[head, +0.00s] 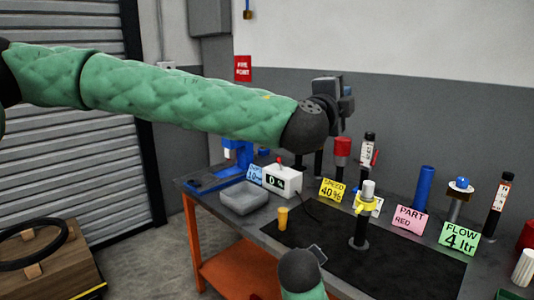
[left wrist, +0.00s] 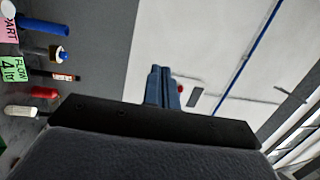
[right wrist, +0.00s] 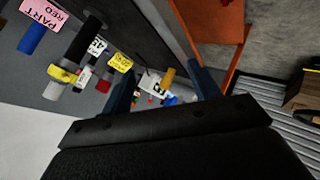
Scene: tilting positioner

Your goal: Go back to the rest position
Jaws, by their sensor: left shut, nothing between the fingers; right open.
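My left arm in its green sleeve reaches across the head view, and its gripper (head: 347,98) is raised in front of the wall, above the back of the workbench. In the left wrist view the blue fingers of my left gripper (left wrist: 162,84) are shut together with nothing between them. My right arm shows at the bottom of the head view, low by the bench front. In the right wrist view the fingers of my right gripper (right wrist: 163,85) are apart and empty, with bench items beyond them.
A wooden box (head: 45,262) stands on the floor at left.

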